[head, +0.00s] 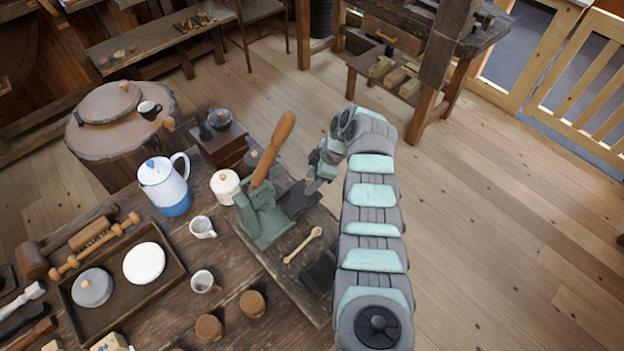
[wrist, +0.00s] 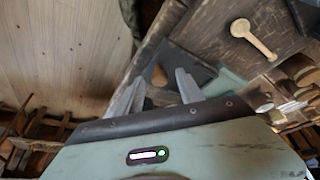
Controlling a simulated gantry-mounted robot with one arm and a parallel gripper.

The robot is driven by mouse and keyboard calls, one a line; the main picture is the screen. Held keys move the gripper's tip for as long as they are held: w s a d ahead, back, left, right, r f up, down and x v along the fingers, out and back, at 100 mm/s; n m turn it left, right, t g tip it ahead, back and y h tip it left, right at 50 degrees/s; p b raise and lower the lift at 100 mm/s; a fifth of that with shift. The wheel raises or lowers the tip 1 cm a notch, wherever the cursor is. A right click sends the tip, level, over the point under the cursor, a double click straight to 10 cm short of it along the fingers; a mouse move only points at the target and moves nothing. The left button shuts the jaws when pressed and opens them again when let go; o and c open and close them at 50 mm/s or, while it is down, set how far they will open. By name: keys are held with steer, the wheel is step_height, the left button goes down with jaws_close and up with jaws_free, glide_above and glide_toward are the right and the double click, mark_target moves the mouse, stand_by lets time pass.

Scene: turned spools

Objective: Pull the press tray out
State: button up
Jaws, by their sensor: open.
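The press (head: 262,222) is a green metal stand with a long wooden lever (head: 272,150) tilted up, on the near wooden table. Its dark grey tray (head: 297,199) juts out on the right side, towards my arm. My gripper (head: 314,184) is beside the tray's outer end. I cannot tell whether the fingers touch the knob.
A wooden spoon (head: 303,245) lies on the board right of the press. A white lidded pot (head: 225,186), a blue-and-white jug (head: 166,184) and mugs stand to the left. A dark block (head: 320,272) sits near the board's right edge. Open floor lies right of the table.

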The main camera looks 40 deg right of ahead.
steer(key=v, duration=1)
steer(key=shift+d+r, duration=0.2)
steer(key=shift+r, duration=0.15)
steer(key=shift+s, duration=0.1)
